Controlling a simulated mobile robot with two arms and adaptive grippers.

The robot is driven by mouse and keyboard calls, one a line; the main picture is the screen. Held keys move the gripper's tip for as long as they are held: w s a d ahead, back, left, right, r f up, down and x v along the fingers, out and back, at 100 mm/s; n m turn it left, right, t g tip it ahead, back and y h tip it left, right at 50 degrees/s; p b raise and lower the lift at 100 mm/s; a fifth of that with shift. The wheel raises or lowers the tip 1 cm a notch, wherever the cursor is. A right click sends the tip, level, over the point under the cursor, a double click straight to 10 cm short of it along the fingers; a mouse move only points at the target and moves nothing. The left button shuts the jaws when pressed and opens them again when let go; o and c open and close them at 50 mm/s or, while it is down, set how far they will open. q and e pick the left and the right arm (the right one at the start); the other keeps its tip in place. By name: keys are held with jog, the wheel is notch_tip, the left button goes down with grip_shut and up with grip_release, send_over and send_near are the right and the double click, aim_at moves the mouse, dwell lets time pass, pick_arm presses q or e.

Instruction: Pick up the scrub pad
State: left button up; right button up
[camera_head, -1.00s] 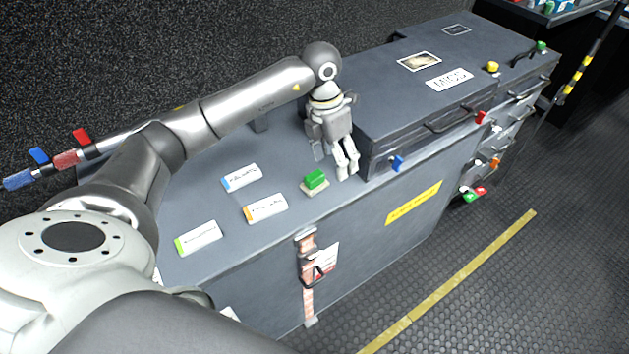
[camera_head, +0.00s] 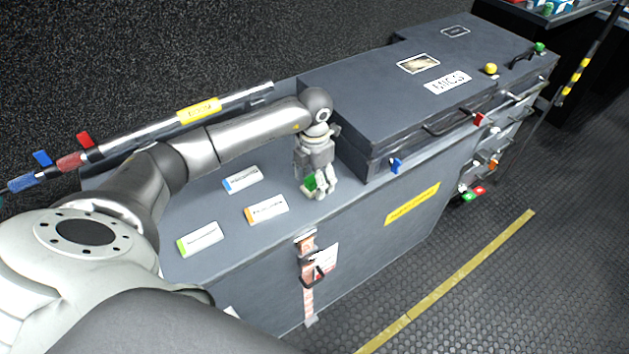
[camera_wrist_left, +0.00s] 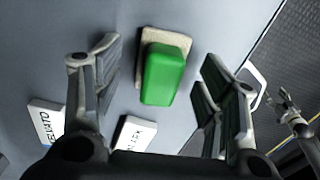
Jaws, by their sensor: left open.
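The scrub pad is a green block on a beige base. In the head view the green scrub pad (camera_head: 310,183) lies on the grey case top, partly hidden by my left gripper (camera_head: 318,192). In the left wrist view the scrub pad (camera_wrist_left: 165,72) lies between the two fingers of the left gripper (camera_wrist_left: 158,85), which are open and apart from it. The beige base shows along its far edge and side.
Several white labels, one of them orange-edged (camera_head: 266,210), lie on the case top. A raised case marked MICS (camera_head: 447,82) stands just right of the gripper. A pole with a yellow tag (camera_head: 199,110) runs behind my arm. The case's front edge is close by.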

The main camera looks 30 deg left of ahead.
pick_arm(q)
jog(key=shift+f, duration=0.3)
jog(key=c, duration=1.1)
jog(key=shift+r, duration=0.1)
jog(key=shift+r, duration=0.45)
notch_tip(320, 180, up, 2)
jog(key=shift+d+r+b, duration=0.1)
jog(key=shift+r+b, duration=0.1)
jog(key=shift+b, duration=0.35)
jog(key=s+d+r+b, duration=0.1)
jog(key=s+d+r, duration=0.6)
jog(key=d+r, duration=0.2)
jog(key=shift+s+d+r+b, duration=0.3)
jog(key=shift+s+d+b, duration=0.05)
jog(key=shift+d, duration=0.9)
